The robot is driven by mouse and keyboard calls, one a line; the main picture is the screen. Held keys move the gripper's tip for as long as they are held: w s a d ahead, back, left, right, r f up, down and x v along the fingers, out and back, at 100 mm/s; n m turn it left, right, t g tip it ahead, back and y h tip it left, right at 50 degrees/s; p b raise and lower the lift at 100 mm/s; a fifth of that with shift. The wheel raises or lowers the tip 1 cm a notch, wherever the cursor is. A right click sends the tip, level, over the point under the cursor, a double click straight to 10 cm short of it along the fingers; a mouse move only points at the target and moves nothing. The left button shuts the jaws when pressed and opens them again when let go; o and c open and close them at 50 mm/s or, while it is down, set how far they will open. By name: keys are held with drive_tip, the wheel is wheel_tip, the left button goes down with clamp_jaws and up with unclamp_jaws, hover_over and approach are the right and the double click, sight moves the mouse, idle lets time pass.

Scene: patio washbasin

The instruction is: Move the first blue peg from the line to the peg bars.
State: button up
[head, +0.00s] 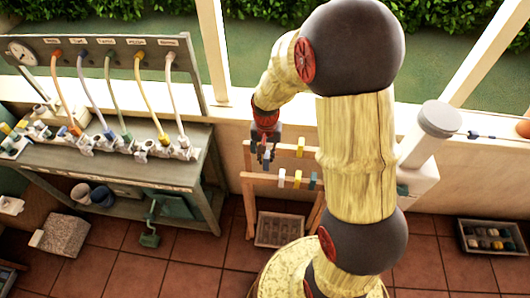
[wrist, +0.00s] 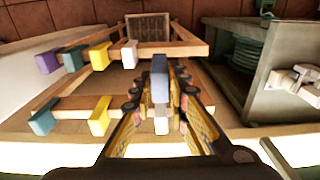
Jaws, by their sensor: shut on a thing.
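The peg bars are a wooden rack with two rails. It stands against the wall in the head view (head: 250,200) and its far rail shows in the wrist view (wrist: 185,48). My gripper (head: 266,158) is over the left part of the rack. In the wrist view my gripper (wrist: 160,100) is shut on a blue peg (wrist: 159,78). A whitish piece shows below the peg between the fingers; I cannot tell if it belongs to it. The near rail (wrist: 75,103) runs behind the fingers; whether the peg touches it is hidden.
The far rail carries purple (wrist: 47,62), teal (wrist: 73,58), yellow (wrist: 100,56) and white (wrist: 129,54) pegs. The near rail carries teal (wrist: 42,123) and yellow (wrist: 100,116) pegs. A bench (head: 190,180) stands left of the rack. A crate (head: 275,230) sits below.

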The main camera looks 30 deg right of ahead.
drive_tip(key=shift+f+b, duration=3.8)
drive_tip(key=shift+f, duration=1.85)
drive_tip(key=o, duration=0.9)
wheel_tip(320, 180, up, 8)
drive_tip(key=p, duration=0.6)
drive_tip(key=shift+r, duration=0.1)
